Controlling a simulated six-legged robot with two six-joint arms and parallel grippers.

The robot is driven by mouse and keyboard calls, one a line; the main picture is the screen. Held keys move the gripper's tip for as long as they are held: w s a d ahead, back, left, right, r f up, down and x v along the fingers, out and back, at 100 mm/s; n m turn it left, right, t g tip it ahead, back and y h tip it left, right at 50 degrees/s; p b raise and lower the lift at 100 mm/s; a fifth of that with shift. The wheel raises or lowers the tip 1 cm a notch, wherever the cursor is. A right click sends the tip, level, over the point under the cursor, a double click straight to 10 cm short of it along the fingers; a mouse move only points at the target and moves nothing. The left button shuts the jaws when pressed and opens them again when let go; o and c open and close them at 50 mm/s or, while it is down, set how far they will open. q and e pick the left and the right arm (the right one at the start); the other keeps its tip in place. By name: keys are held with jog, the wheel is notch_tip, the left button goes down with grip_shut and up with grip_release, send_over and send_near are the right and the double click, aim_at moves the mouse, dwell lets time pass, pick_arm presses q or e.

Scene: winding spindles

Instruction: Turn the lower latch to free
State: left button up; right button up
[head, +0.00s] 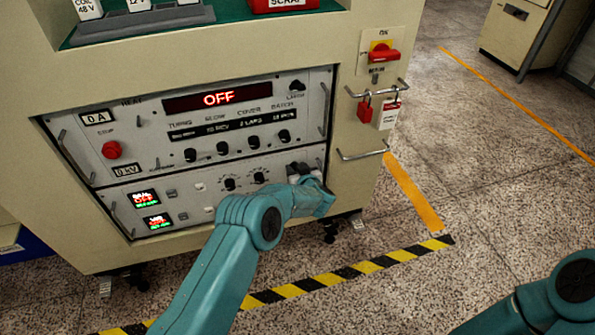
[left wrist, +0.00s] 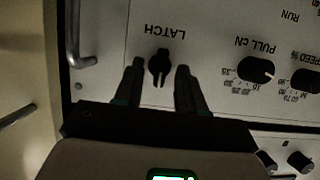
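The lower latch (left wrist: 159,67) is a small black knob on the pale lower panel (head: 205,198), under an upside-down LATCH label in the left wrist view. Its long side runs up and down in that picture. My left gripper (left wrist: 159,88) is open, with one finger on each side of the knob and a visible gap to both. In the head view my left gripper (head: 305,172) is at the right end of the lower panel and hides the latch. Whether the fingertips reach the panel is unclear. My right arm shows at bottom right; its gripper is out of view.
The upper panel (head: 318,120) has several black knobs, a red OFF display (head: 217,98) and a red button (head: 112,150). Metal handles (left wrist: 85,40) flank the panels. A red switch (head: 383,54) and padlocks (head: 365,107) are on the cabinet's right. Striped tape (head: 330,278) marks the floor.

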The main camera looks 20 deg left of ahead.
pick_arm(q)
jog(key=shift+s+d+f, duration=0.1)
jog(key=p+v, duration=0.5)
jog(key=v, duration=1.1)
jog(key=shift+p, duration=0.3)
jog(key=shift+s, duration=0.1)
